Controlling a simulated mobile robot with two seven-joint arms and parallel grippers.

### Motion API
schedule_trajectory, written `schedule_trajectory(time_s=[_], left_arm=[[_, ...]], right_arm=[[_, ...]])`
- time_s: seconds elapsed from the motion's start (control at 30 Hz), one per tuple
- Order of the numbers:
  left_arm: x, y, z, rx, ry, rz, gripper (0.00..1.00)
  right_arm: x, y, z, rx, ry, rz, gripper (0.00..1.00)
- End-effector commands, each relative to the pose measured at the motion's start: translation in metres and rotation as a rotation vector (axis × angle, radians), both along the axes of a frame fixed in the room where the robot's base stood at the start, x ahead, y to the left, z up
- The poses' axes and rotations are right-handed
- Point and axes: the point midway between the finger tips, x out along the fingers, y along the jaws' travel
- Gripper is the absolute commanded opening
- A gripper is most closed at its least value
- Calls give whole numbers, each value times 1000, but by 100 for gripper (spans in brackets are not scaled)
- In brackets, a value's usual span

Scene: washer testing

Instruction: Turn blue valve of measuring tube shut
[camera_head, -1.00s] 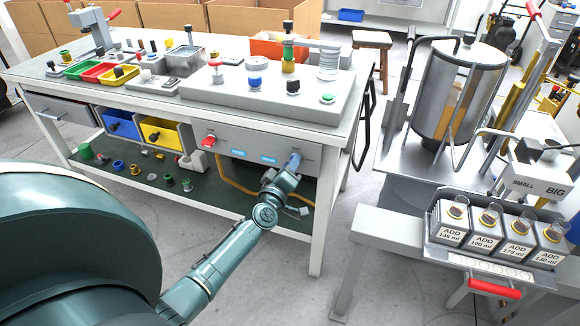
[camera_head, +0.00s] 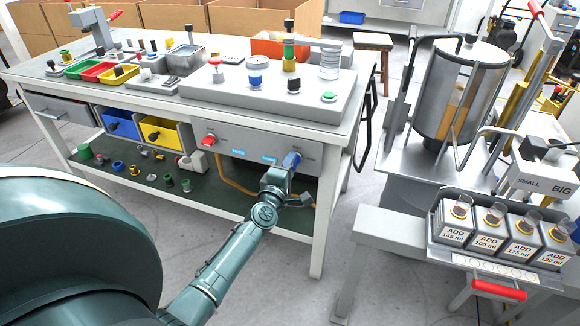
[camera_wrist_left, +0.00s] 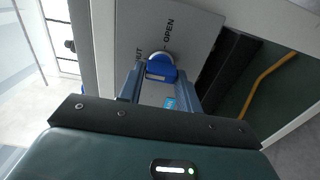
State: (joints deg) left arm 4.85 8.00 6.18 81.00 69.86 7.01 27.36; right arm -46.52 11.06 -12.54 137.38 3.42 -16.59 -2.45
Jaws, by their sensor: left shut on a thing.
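The blue valve (camera_head: 291,160) is on the right of the grey front panel under the white workbench's top. My left gripper (camera_head: 287,170) is at it, with the arm reaching up from below. In the left wrist view the blue handle (camera_wrist_left: 160,68) lies between the two fingers of my left gripper (camera_wrist_left: 160,86), which are shut on it. The panel behind it reads OPEN to the upper right, and a partly hidden label ending in UT is to the left. The fingers hide part of the handle. My right gripper is not in view.
A red valve (camera_head: 209,140) is on the same panel to the left. A yellow hose (camera_head: 236,187) hangs below the panel. The lower shelf (camera_head: 225,205) holds several small fittings. A steel tank (camera_head: 458,95) and labelled containers (camera_head: 489,232) stand to the right.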

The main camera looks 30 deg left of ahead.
Motion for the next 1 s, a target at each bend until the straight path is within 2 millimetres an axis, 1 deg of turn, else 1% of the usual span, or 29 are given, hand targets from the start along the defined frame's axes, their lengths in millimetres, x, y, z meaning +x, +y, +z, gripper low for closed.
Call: schedule_trajectory(time_s=[0.47,0.5,0.73,1.0], left_arm=[[0,0,-1,-13,-1,-1,11],[0,0,-1,-13,-1,-1,37],[0,0,-1,-12,-2,0,56],[-2,-1,0,-11,-2,0,56]], right_arm=[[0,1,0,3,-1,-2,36],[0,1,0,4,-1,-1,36],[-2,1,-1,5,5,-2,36],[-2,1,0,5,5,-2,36]])
